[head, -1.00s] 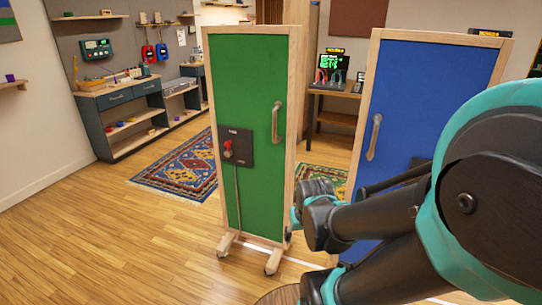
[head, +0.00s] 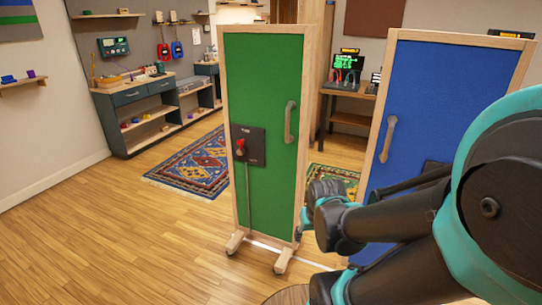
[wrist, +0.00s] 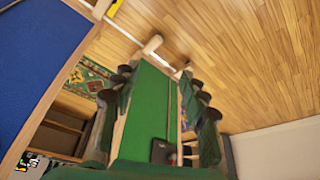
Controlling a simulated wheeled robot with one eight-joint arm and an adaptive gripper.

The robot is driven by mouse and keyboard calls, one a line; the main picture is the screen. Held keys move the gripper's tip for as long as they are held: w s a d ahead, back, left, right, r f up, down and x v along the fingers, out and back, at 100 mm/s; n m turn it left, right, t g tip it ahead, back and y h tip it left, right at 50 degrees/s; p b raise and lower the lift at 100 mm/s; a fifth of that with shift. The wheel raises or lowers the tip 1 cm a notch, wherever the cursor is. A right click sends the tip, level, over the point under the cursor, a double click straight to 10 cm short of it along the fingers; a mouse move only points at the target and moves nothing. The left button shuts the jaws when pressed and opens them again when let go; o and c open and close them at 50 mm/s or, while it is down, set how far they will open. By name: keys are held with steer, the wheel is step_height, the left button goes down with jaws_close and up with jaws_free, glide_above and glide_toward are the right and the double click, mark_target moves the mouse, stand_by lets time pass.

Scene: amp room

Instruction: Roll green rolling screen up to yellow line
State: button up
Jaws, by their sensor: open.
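The green rolling screen (head: 268,190) stands upright in a pale wooden frame on wheeled feet. It has a vertical handle (head: 290,122) at its upper right and a dark plate with a red knob (head: 241,146) lower left. My gripper (head: 306,212) is by the screen's right edge, mostly hidden by my arm. In the wrist view, its open fingers (wrist: 158,85) show on either side of the green panel (wrist: 148,105); whether they touch it is unclear. A pale line (head: 262,244) crosses the floor at the screen's feet; a yellowish strip (wrist: 115,8) shows in the wrist view.
A blue screen (head: 433,115) stands close on the right, partly behind my arm. A patterned rug (head: 190,170) lies behind on the left, and another (head: 335,178) between the screens. A workbench (head: 150,110) stands at the back left. The left wooden floor is clear.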

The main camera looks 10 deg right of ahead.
mark_target(288, 121)
steer(key=shift+w, duration=0.1)
steer(key=shift+c, duration=0.6)
steer(key=w+a+r+n+t+y, duration=0.1)
steer(key=w+a+r+t+y, duration=0.2)
steer(key=w, duration=0.4)
steer(key=w+a+r+n+t+y, duration=0.1)
steer(key=w+a+r+n+t, duration=0.1)
steer(key=w+r, duration=0.4)
steer(key=w+a+r+n+t+y, duration=0.1)
steer(key=w+a+r+t+y, duration=0.15)
steer(key=w, duration=0.55)
steer(key=w+d+r+m+t+h, duration=0.2)
steer(key=w+d+r+t+h, duration=0.1)
steer(key=w+d, duration=0.3)
steer(key=w+d+r+m+t+h, duration=0.2)
steer(key=w+d+r+t+h, duration=0.15)
steer(key=w, duration=0.35)
steer(key=shift+y, duration=0.3)
steer(key=w, duration=1.6)
steer(key=shift+w+f, duration=0.1)
steer(key=shift+w, duration=0.25)
